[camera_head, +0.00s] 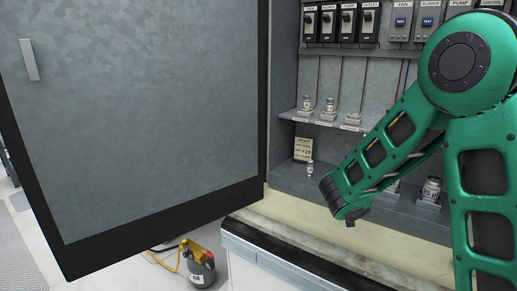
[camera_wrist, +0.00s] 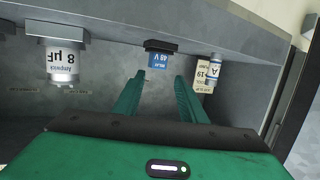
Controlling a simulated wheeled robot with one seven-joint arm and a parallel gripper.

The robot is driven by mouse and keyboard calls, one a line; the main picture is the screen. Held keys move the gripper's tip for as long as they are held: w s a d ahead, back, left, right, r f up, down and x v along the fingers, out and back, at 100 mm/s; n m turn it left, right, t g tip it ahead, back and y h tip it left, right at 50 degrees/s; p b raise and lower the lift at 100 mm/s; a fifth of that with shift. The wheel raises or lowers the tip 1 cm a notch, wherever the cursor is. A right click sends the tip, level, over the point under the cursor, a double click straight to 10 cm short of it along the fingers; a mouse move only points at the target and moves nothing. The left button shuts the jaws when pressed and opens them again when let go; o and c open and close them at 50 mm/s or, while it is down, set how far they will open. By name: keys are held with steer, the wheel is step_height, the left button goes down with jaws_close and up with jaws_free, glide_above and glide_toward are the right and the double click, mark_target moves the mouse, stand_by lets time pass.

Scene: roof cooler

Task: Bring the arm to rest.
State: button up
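My green arm (camera_head: 385,150) reaches from the right side of the head view across the front of the open cabinet, and its end hangs before the lower shelf. The fingers do not show clearly in the head view. In the wrist view my gripper (camera_wrist: 157,92) has its two green fingers apart, with nothing seen between them but the cabinet inside behind. That view is upside down. A silver capacitor marked 8 µF (camera_wrist: 61,62) is to the left of the fingers, and a blue part marked 45 V (camera_wrist: 160,58) is beyond them.
The grey cabinet door (camera_head: 140,100) stands open on the left. Switches (camera_head: 345,22) line the cabinet top. Small parts (camera_head: 331,104) stand on the upper shelf. A small cylinder (camera_head: 310,168) stands by a card (camera_head: 303,149) near the arm's end. A tank (camera_head: 199,265) stands on the floor.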

steer(key=s+d+g, duration=0.4)
steer(key=s+g, duration=0.1)
steer(key=s, duration=0.6)
steer(key=s+a+n+g+y, duration=0.2)
steer(key=s+a+g, duration=0.1)
steer(key=s, duration=0.7)
steer(key=s+a+n+g+y, duration=0.1)
steer(key=s+a+g+y, duration=0.15)
steer(key=s, duration=0.65)
steer(key=s+d+f+m+g, duration=0.1)
steer(key=s+d+m+g, duration=0.1)
steer(key=s+d, duration=0.3)
steer(key=s+d+f+m+g, duration=0.1)
steer(key=s+d+m, duration=0.3)
steer(key=s, duration=0.8)
steer(key=shift+d+f+g, duration=0.25)
steer(key=shift+d+g, duration=0.4)
steer(key=shift+d, duration=0.25)
steer(key=shift+w+f, duration=0.25)
steer(key=shift+w, duration=0.45)
